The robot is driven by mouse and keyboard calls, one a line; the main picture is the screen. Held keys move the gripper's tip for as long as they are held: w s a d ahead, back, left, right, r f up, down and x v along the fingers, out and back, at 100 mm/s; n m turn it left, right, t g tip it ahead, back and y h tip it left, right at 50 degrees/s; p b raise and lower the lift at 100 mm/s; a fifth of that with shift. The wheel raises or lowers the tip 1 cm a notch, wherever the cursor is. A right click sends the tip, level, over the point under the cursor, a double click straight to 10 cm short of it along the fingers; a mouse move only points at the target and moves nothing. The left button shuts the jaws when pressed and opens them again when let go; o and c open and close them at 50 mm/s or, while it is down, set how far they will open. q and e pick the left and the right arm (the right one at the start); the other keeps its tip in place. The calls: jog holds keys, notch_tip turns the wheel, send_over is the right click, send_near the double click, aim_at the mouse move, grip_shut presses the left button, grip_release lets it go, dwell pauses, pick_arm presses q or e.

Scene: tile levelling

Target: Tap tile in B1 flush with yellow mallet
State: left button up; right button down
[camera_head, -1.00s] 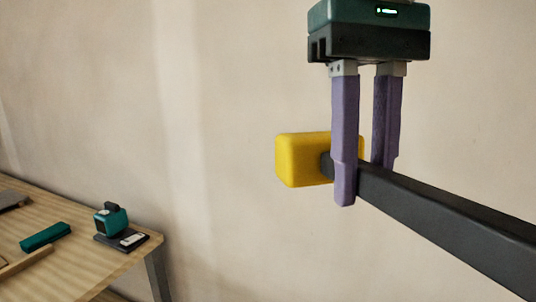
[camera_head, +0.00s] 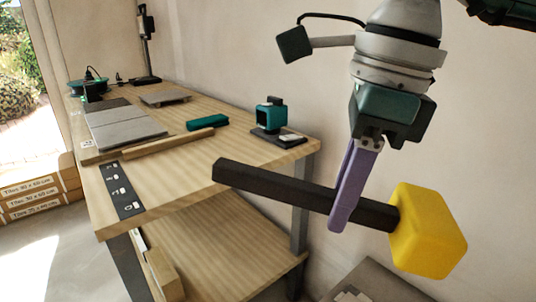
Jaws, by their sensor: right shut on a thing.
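My right gripper (camera_head: 342,215) is shut on the dark handle of the yellow mallet (camera_head: 428,232), close to the head. The mallet is held in the air in front of the workbench, right of its near corner. Its yellow head points right and its handle (camera_head: 270,185) reaches left across the bench's right end. Grey tiles (camera_head: 125,130) lie side by side at the left of the bench top, well away from the mallet. I cannot read which one is in B1 or whether any stands proud. My left gripper is out of view.
On the bench (camera_head: 185,175) are a wooden batten (camera_head: 168,142), a green block (camera_head: 207,123), a teal device (camera_head: 270,116) and a black marked strip (camera_head: 122,190). A loose grey slab (camera_head: 165,97) lies farther back. Tile boxes (camera_head: 40,195) stand at left. The bench's front right is clear.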

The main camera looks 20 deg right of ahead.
jog(key=f+m+h+b, duration=0.1)
jog(key=f+m+b, duration=0.7)
jog(key=f, duration=0.5)
jog(key=f+m+h+b, duration=0.1)
jog(key=f+m+b, duration=0.7)
jog(key=f, duration=0.6)
jog(key=s+d+f+m+h+b, duration=0.1)
jog(key=f+m+b, duration=0.8)
jog(key=f+b, duration=0.3)
jog(key=shift+f+h, duration=0.3)
jog(key=shift+f, duration=0.55)
jog(key=p+v, duration=0.4)
jog(key=shift+w+d+r+p, duration=0.3)
jog(key=shift+r+p, duration=0.05)
jog(key=shift+r, duration=0.05)
jog(key=shift+f, duration=0.1)
jog(key=b+x, duration=0.3)
jog(key=a+b+x, duration=0.1)
jog(key=x, duration=0.1)
jog(key=shift+s+f, duration=0.25)
jog(key=shift+f, duration=0.05)
jog(key=p+v, duration=0.3)
jog(key=d+p+v, duration=0.1)
jog(key=p+v, duration=0.1)
jog(key=shift+w+r, duration=0.25)
jog(key=shift+r, duration=0.05)
